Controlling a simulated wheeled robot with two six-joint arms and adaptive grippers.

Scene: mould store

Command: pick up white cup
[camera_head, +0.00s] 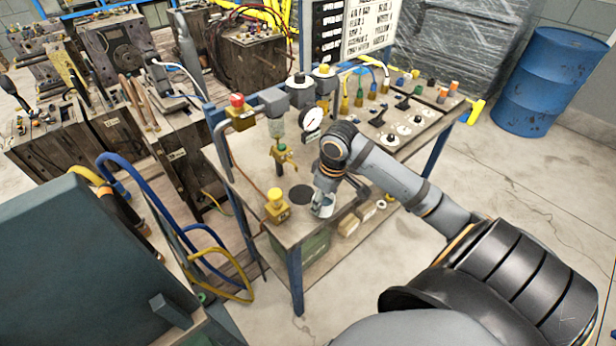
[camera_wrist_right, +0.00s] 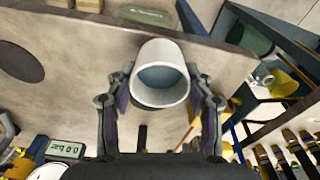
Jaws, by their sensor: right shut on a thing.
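The white cup (camera_head: 323,207) is at the front edge of the workbench top (camera_head: 252,183) in the head view. In the right wrist view the white cup (camera_wrist_right: 160,76) sits between the two fingers, with its open mouth and grey-blue inside facing the camera. My right gripper (camera_head: 326,192) is shut on the cup's sides; its fingers also show in the right wrist view (camera_wrist_right: 161,97). I cannot tell whether the cup touches the bench top. My left gripper is not in view.
A dark round disc (camera_head: 300,195) lies left of the cup. A yellow button box (camera_head: 277,207), a gauge (camera_head: 311,119) and valves stand close by. A blue barrel (camera_head: 548,80) is at the far right. Blue and yellow hoses (camera_head: 234,284) hang at the left.

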